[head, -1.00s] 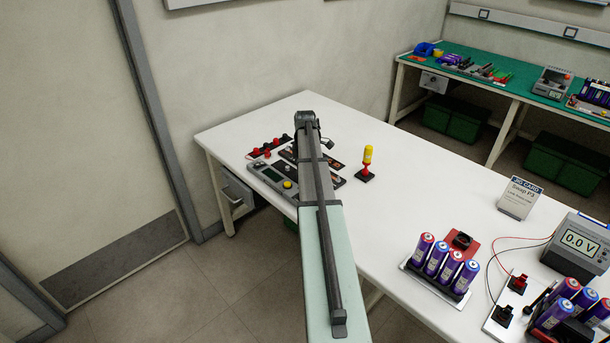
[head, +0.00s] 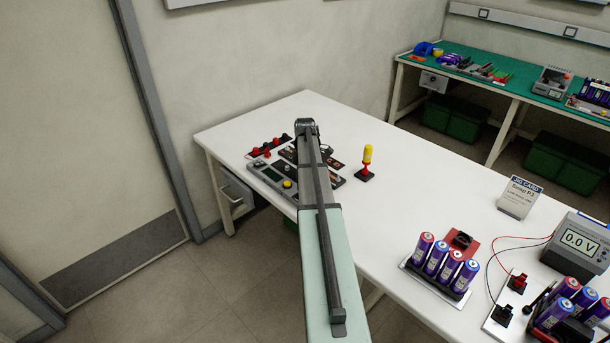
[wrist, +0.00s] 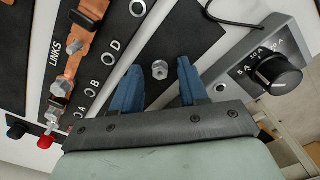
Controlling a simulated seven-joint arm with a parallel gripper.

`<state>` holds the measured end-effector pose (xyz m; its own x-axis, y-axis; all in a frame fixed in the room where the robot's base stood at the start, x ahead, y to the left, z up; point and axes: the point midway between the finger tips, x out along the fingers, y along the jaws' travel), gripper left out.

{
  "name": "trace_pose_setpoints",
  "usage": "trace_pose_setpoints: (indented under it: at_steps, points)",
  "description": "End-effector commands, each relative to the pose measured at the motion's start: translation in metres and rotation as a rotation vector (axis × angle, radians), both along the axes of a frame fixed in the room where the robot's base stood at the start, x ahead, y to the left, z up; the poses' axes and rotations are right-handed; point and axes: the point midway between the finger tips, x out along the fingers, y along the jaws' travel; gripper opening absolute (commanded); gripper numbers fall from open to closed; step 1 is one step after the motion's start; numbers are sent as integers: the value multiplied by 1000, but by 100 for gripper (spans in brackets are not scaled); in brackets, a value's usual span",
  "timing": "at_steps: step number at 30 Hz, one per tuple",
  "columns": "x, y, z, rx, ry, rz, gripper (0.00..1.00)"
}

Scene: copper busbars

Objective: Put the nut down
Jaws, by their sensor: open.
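A small silver nut (wrist: 160,69) lies on a black surface in the wrist view, between the two blue fingers of my gripper (wrist: 160,80). The fingers are apart, with a gap visible on both sides of the nut, so it is not gripped. In the head view my arm hides the gripper and the nut.
A black board marked LINKS (wrist: 83,55), with copper links and bolts, lies to the left in the wrist view. A grey box with a black dial (wrist: 277,75) is close on the right. A red-and-yellow tool (head: 367,160) stands on the white table (head: 400,195).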

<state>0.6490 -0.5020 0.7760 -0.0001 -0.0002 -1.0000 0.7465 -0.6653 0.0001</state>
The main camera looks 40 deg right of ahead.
Motion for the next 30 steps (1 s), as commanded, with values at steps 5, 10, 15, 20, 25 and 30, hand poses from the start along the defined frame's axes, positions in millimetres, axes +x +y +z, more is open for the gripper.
trace_pose_setpoints:
  at_steps: [5, 10, 15, 20, 25, 30]
  points:
    - [0, 0, 1, 0, 0, 0, 43]
    - [0, 0, 13, -1, -1, 0, 43]
    - [0, 0, 41, -1, -1, 0, 43]
    - [1, -1, 70, -2, -2, 0, 43]
    - [1, 0, 97, -1, -1, 0, 43]
    - [0, 0, 114, -1, -1, 0, 43]
